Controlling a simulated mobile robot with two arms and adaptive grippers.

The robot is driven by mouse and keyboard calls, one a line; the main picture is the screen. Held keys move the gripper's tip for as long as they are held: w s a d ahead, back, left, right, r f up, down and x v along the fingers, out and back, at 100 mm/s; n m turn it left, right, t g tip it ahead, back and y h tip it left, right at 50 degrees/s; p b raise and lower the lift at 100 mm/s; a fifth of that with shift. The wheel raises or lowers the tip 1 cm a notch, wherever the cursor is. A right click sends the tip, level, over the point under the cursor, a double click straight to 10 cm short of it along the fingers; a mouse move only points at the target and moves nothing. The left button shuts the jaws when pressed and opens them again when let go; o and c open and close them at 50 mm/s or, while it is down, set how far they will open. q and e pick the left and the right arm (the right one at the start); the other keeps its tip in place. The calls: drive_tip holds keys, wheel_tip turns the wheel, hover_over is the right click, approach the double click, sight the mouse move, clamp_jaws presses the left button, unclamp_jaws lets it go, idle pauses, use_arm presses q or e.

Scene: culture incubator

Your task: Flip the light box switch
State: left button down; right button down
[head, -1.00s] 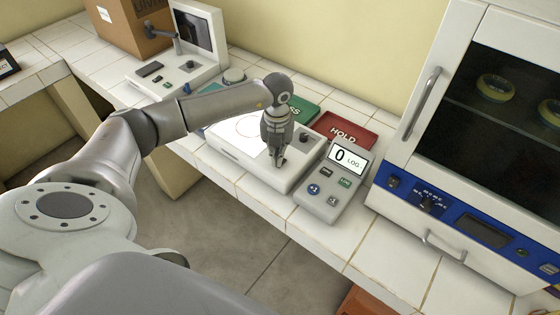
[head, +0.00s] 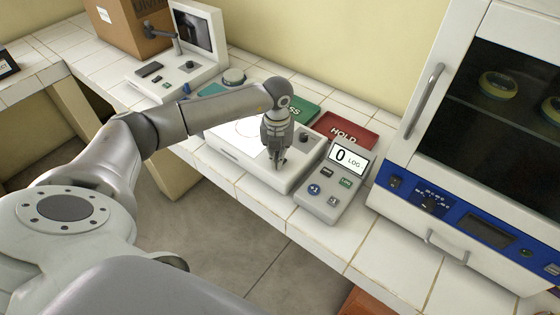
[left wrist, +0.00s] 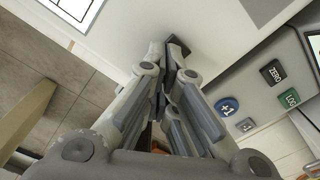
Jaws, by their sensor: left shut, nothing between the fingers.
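The white light box (head: 240,172) stands on the tiled counter, with a bright white panel and a dark knob (head: 304,138) at its right. My left gripper (head: 280,163) is shut and empty, pointing down at the right part of the box. In the left wrist view the closed fingertips (left wrist: 174,50) are over the white top of the box (left wrist: 135,30). A small dark piece shows at the fingertips there; I cannot tell whether it is the switch or whether they touch it. The fingers hide that spot in the head view. My right gripper is out of view.
A grey counter device (head: 329,188) showing 0 stands close to the right of the box. A red HOLD tray (head: 352,128) and a green tray (head: 304,106) lie behind. The incubator (head: 395,150) stands at right, a white instrument (head: 205,75) at back left.

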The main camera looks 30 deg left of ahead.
use_arm(q)
drive_tip(key=shift+s+f, duration=0.1)
drive_tip(key=shift+f, duration=0.15)
drive_tip(key=shift+r, duration=0.15)
drive_tip(key=shift+r+p, duration=0.7)
drive_tip(key=shift+r, duration=0.2)
drive_tip(key=shift+r+p, duration=1.55)
drive_tip(key=shift+r, duration=1)
drive_tip(key=shift+f, duration=0.1)
